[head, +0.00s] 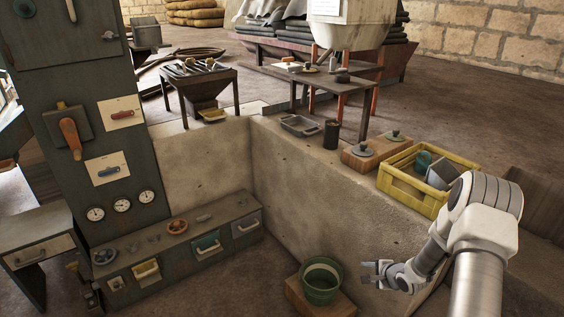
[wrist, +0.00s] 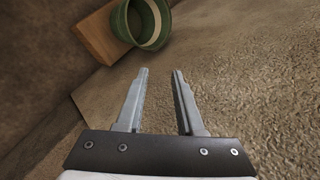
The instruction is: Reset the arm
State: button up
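My arm reaches in from the lower right of the head view, bent at the elbow. My gripper (head: 374,273) points left, just right of a green bucket.
The green bucket (head: 321,281) stands on a wooden block (head: 295,292) beside my gripper; it also shows in the wrist view (wrist: 144,22). A concrete wall (head: 345,213) carries a yellow crate (head: 396,182). A drawer bench (head: 180,248) and grey cabinet (head: 85,148) stand left.

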notch_tip(320, 180, up, 17)
jog(key=d+n+h, duration=0.1)
jog(key=n+h, duration=0.2)
jog(key=n, duration=0.2)
jog(key=s+a+r+n+g+h, duration=0.1)
jog(key=s+r+n, duration=0.15)
jog(key=r, duration=0.45)
jog(key=s+a+r+n+h, duration=0.1)
jog(key=s+a+r, duration=0.1)
jog(key=s+r, duration=0.35)
jog(key=s+a+r+n+g+y, duration=0.1)
jog(key=s+a+r+n, duration=0.25)
jog(key=s, duration=0.45)
jog(key=s+a+r+n, duration=0.2)
jog(key=s+a+r, duration=0.25)
jog(key=s, duration=0.35)
jog(key=s+a+r+n+g+y, duration=0.1)
jog(key=s+a+r+n, duration=0.2)
jog(key=s+r, duration=0.35)
notch_tip(320, 180, up, 23)
jog(key=s+p, duration=0.2)
jog(key=p, duration=2.3)
jog(key=shift+f, duration=0.15)
